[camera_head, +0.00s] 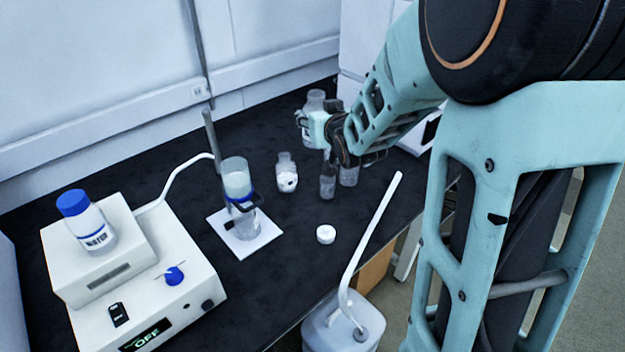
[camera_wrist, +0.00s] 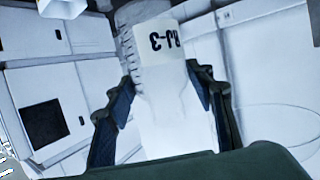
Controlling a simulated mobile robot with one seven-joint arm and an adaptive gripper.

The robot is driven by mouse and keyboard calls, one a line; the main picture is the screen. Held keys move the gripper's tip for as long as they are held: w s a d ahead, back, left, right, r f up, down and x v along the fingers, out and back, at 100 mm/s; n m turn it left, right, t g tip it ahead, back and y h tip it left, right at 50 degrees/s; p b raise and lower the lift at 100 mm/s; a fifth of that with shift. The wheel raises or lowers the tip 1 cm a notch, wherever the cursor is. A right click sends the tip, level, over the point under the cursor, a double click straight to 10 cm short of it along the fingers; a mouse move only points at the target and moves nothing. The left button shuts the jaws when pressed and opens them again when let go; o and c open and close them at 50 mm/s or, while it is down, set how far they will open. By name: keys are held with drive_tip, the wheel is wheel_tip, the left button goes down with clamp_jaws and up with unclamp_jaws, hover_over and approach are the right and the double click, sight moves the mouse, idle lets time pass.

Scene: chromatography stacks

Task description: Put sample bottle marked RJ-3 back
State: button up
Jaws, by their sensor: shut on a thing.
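The sample bottle marked RJ-3 (camera_wrist: 172,105) is between my gripper's fingers (camera_wrist: 165,88) in the wrist view, its label upside down in that picture. My gripper (camera_head: 314,125) is shut on it. In the head view a clear bottle (camera_head: 314,101) shows at the gripper, toward the back of the black bench, and looks roughly upright. Its label cannot be read there, and the gripper covers part of it. I cannot tell from the head view whether its base touches the bench.
A small bottle with white contents (camera_head: 286,175) and clear bottles (camera_head: 327,181) stand near my gripper. A white cap (camera_head: 326,234) lies in front. A white jug (camera_head: 340,328) stands beyond the front edge.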

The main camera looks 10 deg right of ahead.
sight(306, 133)
drive_tip(key=w+f+y+b, duration=0.1)
drive_tip(key=f+b, duration=0.1)
drive_tip(key=b, duration=0.1)
drive_tip(key=w+a+f+n+b, duration=0.1)
drive_tip(key=f+b, duration=0.2)
drive_tip(key=w+a+f+n+y+b, duration=0.1)
drive_tip(key=w+f+b, duration=0.1)
drive_tip(key=b, duration=0.2)
drive_tip(key=shift+a+f+g+y, duration=0.15)
drive_tip(key=shift+a+g+y, duration=0.1)
drive_tip(key=shift+g+y, duration=0.05)
drive_tip(key=shift+n+y, duration=0.7)
drive_tip(key=shift+n, duration=0.1)
drive_tip(key=w+d+f+b, duration=0.1)
drive_tip(key=w+f+b, duration=0.4)
drive_tip(key=f, duration=0.1)
drive_tip(key=w+d+f+b, duration=0.2)
drive_tip(key=w+f+b, duration=0.3)
drive_tip(key=f, duration=0.2)
drive_tip(key=w+d+f+b, duration=0.1)
drive_tip(key=w+f+b, duration=0.5)
drive_tip(key=f, duration=0.1)
drive_tip(key=shift+d, duration=0.2)
drive_tip(key=shift+r, duration=0.15)
drive_tip(key=shift+s, duration=0.1)
drive_tip(key=o, duration=1.4)
drive_tip(key=shift+f, duration=0.2)
